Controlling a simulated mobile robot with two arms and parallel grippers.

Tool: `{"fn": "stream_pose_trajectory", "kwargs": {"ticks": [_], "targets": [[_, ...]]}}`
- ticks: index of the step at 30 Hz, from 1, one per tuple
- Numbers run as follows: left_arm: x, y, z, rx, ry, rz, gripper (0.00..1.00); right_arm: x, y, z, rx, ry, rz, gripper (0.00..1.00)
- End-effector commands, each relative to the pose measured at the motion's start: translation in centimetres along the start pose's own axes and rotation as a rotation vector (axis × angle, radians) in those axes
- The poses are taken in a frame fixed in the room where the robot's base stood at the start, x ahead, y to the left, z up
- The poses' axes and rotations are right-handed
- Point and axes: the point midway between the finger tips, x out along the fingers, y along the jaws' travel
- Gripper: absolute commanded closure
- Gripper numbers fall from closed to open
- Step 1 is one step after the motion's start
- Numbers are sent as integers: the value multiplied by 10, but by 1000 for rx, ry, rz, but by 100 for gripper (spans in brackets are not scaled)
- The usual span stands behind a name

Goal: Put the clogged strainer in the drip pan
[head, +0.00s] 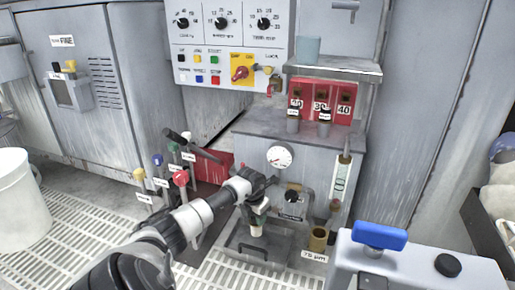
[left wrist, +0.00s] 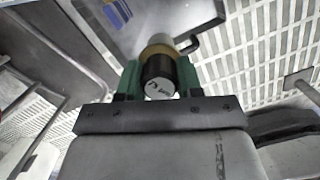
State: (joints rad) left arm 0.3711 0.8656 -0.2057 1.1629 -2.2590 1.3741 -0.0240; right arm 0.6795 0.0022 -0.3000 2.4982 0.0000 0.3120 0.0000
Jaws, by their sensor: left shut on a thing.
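My left gripper (head: 258,206) comes in from the left and points down in front of the grey machine. It is shut on the strainer (head: 256,229), whose pale lower end shows below the fingers. In the left wrist view the strainer (left wrist: 158,75) is a dark cylinder with a white label and a tan rim, between green finger pads. The grey drip pan (head: 281,246) lies on the floor grating below and around the strainer in the head view; I cannot tell whether they touch. My right gripper is not in view.
A brass cup (head: 318,239) with a 75 µm label stands to the right of the pan. Levers with coloured knobs (head: 181,178) stand left of my gripper. A grey box with a blue handle (head: 379,236) is at front right. A white bucket (head: 20,200) stands at far left.

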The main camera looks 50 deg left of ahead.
Motion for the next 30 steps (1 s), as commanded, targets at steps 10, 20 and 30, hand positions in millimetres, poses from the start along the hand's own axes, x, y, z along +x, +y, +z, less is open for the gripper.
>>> {"fn": "stream_pose_trajectory", "kwargs": {"ticks": [10,20,30], "targets": [[73,1,-8,0,0,-2,91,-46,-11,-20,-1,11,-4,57],[101,1,-12,0,1,-2,91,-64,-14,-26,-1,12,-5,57],[115,4,-6,0,-1,0,91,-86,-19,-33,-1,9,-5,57]]}}
